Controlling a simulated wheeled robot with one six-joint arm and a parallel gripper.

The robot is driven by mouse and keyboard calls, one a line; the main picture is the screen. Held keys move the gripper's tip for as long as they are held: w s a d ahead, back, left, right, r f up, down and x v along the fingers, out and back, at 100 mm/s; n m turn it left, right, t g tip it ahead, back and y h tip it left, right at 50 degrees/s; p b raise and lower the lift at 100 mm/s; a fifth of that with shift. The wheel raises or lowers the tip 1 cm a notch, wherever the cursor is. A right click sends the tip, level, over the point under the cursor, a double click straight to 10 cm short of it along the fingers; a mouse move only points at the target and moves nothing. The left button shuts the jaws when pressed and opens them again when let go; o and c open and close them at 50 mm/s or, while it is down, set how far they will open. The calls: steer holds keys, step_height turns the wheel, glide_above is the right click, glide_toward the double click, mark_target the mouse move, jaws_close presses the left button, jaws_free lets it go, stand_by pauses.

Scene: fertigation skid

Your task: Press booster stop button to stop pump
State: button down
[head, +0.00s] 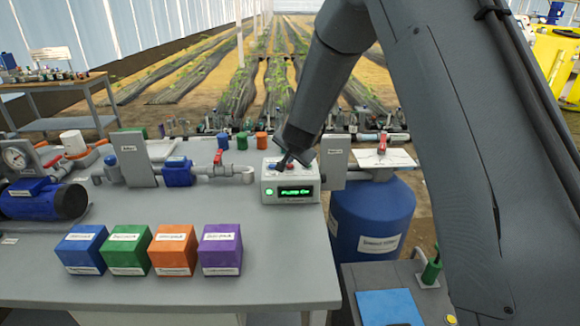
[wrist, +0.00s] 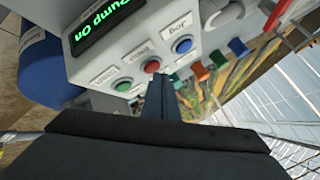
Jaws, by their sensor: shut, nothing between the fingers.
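The grey control box (head: 290,188) stands at the right end of the bench, its lit green display (head: 294,191) reading "Pump On". In the wrist view the display (wrist: 108,22) shows beside a row of a green button (wrist: 123,86), a red button (wrist: 152,67) and a blue button (wrist: 184,46), each with a small, hard-to-read label. My gripper (head: 285,163) is shut and empty above the box top. In the wrist view the fingertips (wrist: 161,78) are close to the red button; I cannot tell whether they touch it.
Blue, green, orange and purple boxes (head: 220,249) stand in a row at the bench's front. Pipes and a blue valve (head: 177,172) lie left of the control box. A blue barrel (head: 372,222) stands to its right. The bench top (head: 285,260) in front is clear.

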steer(key=shift+f+b, duration=0.35)
steer(key=shift+f, duration=0.1)
stand_by(0.3)
steer(key=shift+r, duration=0.15)
steer(key=shift+r+p, duration=0.7)
steer(key=shift+p, duration=0.25)
step_height(320, 180, up, 5)
steer(key=p, duration=0.5)
steer(key=shift+p, duration=0.3)
steer(key=s+d+n+g, duration=0.2)
steer(key=s+d, duration=0.3)
steer(key=s, duration=0.8)
steer(key=s+d+n+g+b, duration=0.1)
steer(key=s+d+n+g, duration=0.2)
steer(key=s, duration=1.1)
steer(key=s+d+n+g+h, duration=0.1)
steer(key=s+d+n+g, duration=0.1)
steer(key=s+d, duration=0.6)
steer(key=s+r, duration=0.1)
steer(key=s, duration=0.5)
steer(key=shift+n+g, duration=0.4)
